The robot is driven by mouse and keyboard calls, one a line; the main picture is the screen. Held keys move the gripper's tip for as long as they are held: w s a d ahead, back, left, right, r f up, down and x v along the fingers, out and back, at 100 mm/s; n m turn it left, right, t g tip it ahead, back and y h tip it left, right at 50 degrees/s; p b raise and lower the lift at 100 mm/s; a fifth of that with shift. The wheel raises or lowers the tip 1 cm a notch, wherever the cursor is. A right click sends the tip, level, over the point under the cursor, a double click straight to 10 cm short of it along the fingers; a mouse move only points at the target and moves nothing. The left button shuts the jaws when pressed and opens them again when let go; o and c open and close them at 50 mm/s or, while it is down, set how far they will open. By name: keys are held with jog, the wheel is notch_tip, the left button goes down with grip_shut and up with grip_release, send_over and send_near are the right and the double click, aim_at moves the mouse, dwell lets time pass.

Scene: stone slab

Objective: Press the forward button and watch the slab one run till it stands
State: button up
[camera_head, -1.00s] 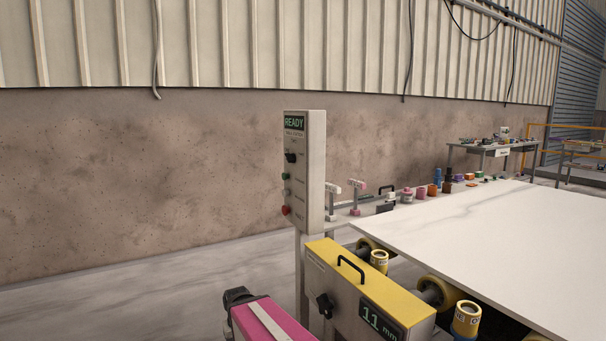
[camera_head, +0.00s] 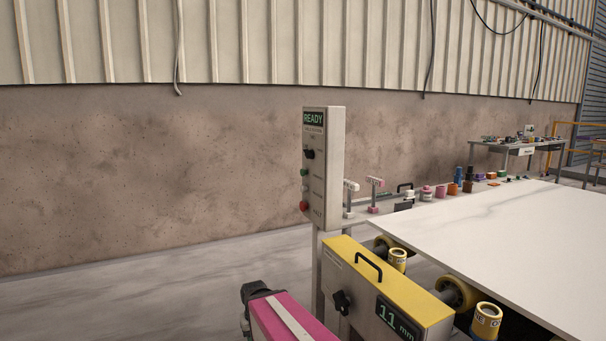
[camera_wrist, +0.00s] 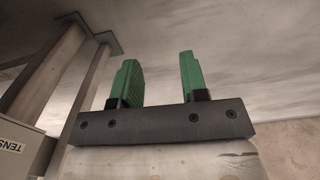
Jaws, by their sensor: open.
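The grey control box (camera_head: 334,170) stands on a post left of centre in the head view, its display (camera_head: 313,119) reading READY. Its front has a black knob (camera_head: 309,154), a green button (camera_head: 305,173), a pale button (camera_head: 305,188) and a red button (camera_head: 304,206); the small labels are unreadable. The white slab (camera_head: 490,240) lies flat on yellow rollers at the right. My gripper (camera_wrist: 158,62) shows in the wrist view with its two green fingers apart and nothing between them. The head view does not show the fingers.
A yellow-topped housing (camera_head: 387,290) reading 11 mm stands below the control box. Small tools and coloured pots (camera_head: 440,192) line the ledge behind the slab. A side table (camera_head: 515,150) stands farther back. The wrist view shows metal posts (camera_wrist: 50,75) and a grey box (camera_wrist: 20,148) at left.

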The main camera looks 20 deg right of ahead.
grip_shut()
dwell(1.9)
